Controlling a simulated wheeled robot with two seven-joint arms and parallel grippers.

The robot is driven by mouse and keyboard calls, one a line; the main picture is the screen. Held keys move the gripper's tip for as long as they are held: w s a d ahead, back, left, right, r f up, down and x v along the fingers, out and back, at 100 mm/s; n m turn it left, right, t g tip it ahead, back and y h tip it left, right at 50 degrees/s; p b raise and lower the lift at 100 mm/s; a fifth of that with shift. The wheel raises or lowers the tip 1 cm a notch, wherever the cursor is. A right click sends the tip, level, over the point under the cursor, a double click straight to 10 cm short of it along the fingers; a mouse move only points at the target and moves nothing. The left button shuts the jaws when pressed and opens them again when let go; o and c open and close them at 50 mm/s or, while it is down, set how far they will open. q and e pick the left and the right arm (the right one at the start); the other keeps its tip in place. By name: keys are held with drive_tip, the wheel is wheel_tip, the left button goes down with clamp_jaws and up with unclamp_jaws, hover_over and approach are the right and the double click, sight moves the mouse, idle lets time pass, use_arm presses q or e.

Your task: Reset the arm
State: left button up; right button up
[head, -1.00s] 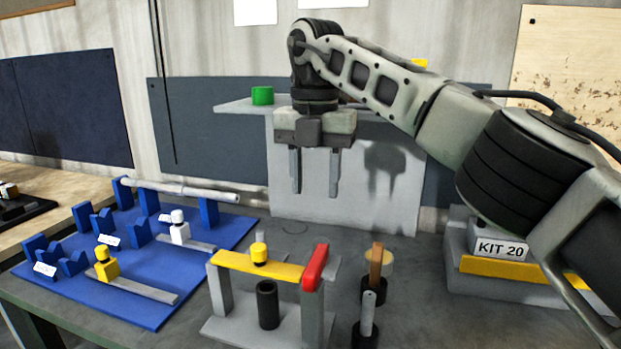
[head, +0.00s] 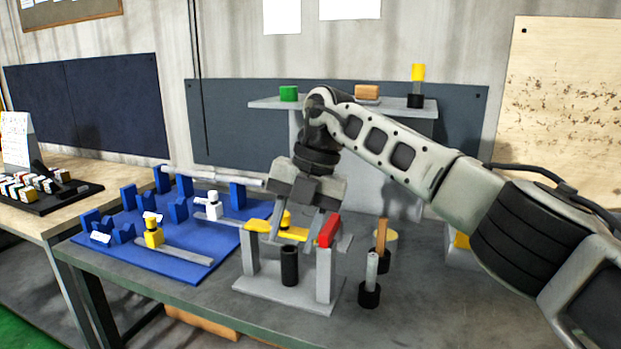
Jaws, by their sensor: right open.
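My right arm comes in from the right in the head view. Its right gripper (head: 293,232) is open and points down, its fingers over the back of a small grey fixture (head: 284,292) with a yellow top bar and a red end block (head: 329,231). The fingertips are partly hidden around the yellow bar, and I cannot tell whether they touch it. I see nothing held in the jaws. My left gripper is not in view.
A blue board (head: 190,262) with blue supports and a grey shaft (head: 215,175) lies left of the fixture. Black holders with tools (head: 369,292) stand to its right. A raised shelf (head: 270,104) behind carries a green piece (head: 289,93). The front right table is bare.

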drive_tip(key=s+a+f+m+g+y, duration=0.1)
drive_tip(key=s+a+f+y, duration=0.35)
drive_tip(key=a+y, duration=0.25)
drive_tip(key=s+a+f+g+y, duration=0.1)
drive_tip(key=s+a+f+y, duration=0.2)
drive_tip(key=s+a+y, duration=0.3)
drive_tip(key=w+d+f+m+t+h, duration=0.1)
drive_tip(key=d+f+m+t+h, duration=0.3)
drive_tip(key=d+f+m+t, duration=0.7)
drive_tip(key=d+f+m+t+h, duration=0.3)
drive_tip(key=d+m+t, duration=0.5)
drive_tip(key=m, duration=0.7)
drive_tip(key=s+d+f+m+g+h, duration=0.4)
drive_tip(key=s+d+f, duration=0.7)
drive_tip(key=s+f, duration=0.3)
drive_tip(key=shift+s+d+m+g+h, duration=0.15)
drive_tip(key=shift+s+m+g+h, duration=0.25)
drive_tip(key=shift+s+g+h, duration=0.5)
drive_tip(key=shift+h, duration=0.3)
